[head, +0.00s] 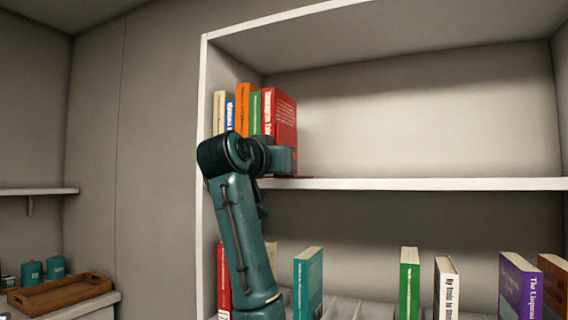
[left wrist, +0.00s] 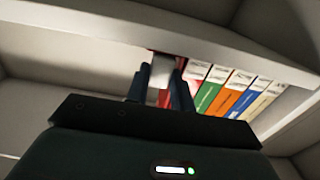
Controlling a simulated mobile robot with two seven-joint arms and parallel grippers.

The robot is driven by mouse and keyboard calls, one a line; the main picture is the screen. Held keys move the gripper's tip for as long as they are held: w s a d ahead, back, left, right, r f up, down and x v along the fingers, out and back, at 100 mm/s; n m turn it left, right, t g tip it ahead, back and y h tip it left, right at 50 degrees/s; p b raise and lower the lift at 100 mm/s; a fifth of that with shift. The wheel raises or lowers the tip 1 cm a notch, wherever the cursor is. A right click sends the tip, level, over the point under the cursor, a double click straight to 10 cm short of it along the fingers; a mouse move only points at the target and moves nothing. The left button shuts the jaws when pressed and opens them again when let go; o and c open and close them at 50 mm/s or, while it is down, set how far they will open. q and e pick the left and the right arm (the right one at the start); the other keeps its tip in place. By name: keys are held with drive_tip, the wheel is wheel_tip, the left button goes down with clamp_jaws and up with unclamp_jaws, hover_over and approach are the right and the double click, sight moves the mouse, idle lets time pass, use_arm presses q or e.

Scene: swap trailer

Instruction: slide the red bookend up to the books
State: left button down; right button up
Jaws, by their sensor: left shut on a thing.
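The books (head: 253,112) stand upright in a row at the left end of the upper shelf, with a red book (head: 285,115) at the row's right end. They also show in the left wrist view (left wrist: 238,92). My left gripper (head: 288,162) is at the red book's lower right, just above the shelf board. In the left wrist view its two fingers (left wrist: 160,88) are shut on the red bookend (left wrist: 164,97), beside the books. In the head view only a thin red strip of the bookend (head: 300,177) shows. Any gap to the red book is hidden. My right gripper is out of view.
The upper shelf board (head: 430,184) is clear to the right of my gripper. Several books, such as a teal one (head: 308,285) and a green one (head: 409,285), stand spaced out below. A wooden tray (head: 60,294) and teal canisters (head: 32,274) are at far left.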

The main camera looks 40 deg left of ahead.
use_arm(q)
drive_tip(key=c, duration=1.2)
unclamp_jaws()
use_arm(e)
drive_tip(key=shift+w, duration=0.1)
